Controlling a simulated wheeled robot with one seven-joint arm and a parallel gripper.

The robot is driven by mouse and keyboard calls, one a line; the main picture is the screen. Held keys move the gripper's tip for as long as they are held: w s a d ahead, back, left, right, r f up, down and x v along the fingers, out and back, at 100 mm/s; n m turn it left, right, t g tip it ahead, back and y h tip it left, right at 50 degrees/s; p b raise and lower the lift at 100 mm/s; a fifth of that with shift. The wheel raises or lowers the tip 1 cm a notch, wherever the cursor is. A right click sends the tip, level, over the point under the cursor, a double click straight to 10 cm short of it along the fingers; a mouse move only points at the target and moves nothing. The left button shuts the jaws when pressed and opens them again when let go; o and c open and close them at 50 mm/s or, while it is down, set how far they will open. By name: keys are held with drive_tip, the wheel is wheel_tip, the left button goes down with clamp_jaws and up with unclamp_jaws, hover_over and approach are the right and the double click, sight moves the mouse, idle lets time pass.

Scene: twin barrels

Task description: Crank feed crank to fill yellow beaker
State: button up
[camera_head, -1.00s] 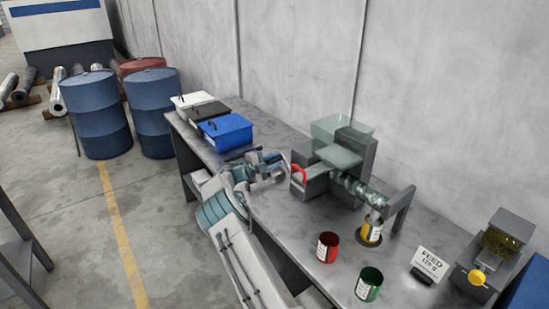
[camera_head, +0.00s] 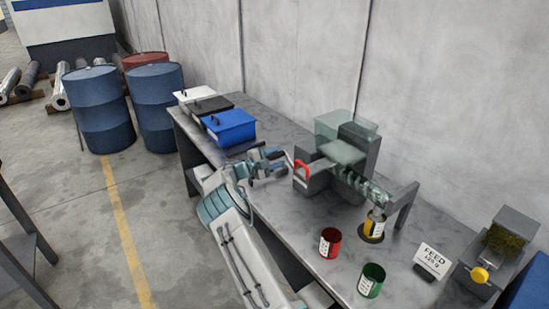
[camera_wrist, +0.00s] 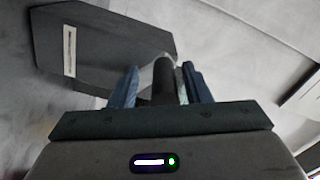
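The yellow beaker (camera_head: 371,228) stands upright on a dark round pad under the outlet of the feed machine (camera_head: 350,155). The machine is a grey block with a clear hopper and a clear screw tube running to the right. My gripper (camera_head: 284,163) is at the machine's left side, by the feed crank. In the wrist view, the crank's dark handle (camera_wrist: 164,82) lies between my two blue fingers (camera_wrist: 162,88), which look shut on it. Most of the crank is hidden in the head view. The amount in the beaker cannot be made out.
A red can (camera_head: 329,243) and a green can (camera_head: 371,281) stand at the table's front. A FEED sign (camera_head: 434,260) and a box with a yellow knob (camera_head: 497,250) are on the right. Blue, black and white bins (camera_head: 229,127) are at the far left end.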

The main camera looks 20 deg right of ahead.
drive_tip(key=shift+d, duration=0.1)
drive_tip(key=s+a+b, duration=0.2)
drive_tip(key=a+b, duration=0.2)
drive_tip(key=a, duration=0.9)
drive_tip(key=shift+s+a, duration=0.3)
drive_tip(key=shift+a, duration=0.05)
drive_tip(key=shift+d, duration=0.1)
